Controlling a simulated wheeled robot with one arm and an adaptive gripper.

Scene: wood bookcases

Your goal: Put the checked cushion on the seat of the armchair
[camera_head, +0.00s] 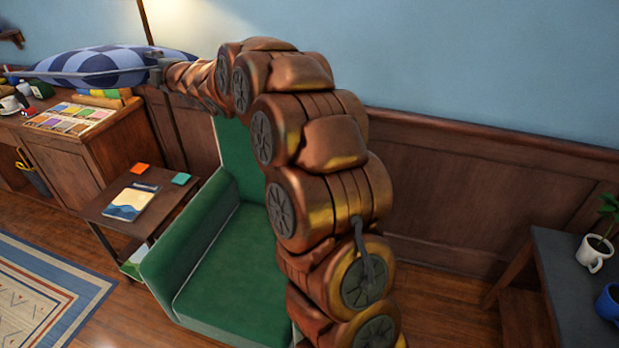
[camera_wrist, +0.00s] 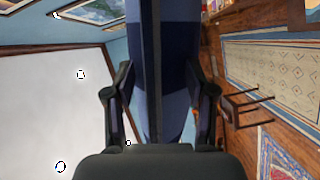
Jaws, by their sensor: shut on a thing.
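The blue checked cushion (camera_head: 112,64) is at the upper left of the head view, held up in the air above the wooden cabinet. My gripper (camera_head: 80,73) is shut on it. In the wrist view the cushion (camera_wrist: 166,70) stands as a dark blue band between the two fingers of my gripper (camera_wrist: 160,95). The green armchair (camera_head: 232,255) stands below and to the right of the cushion. Its seat looks bare where I see it. My arm hides the chair's right side and part of its backrest.
A small side table (camera_head: 105,212) with a book (camera_head: 132,202) and coloured notes stands left of the armchair. The wooden cabinet (camera_head: 85,160) behind it carries a colour chart and several small items.

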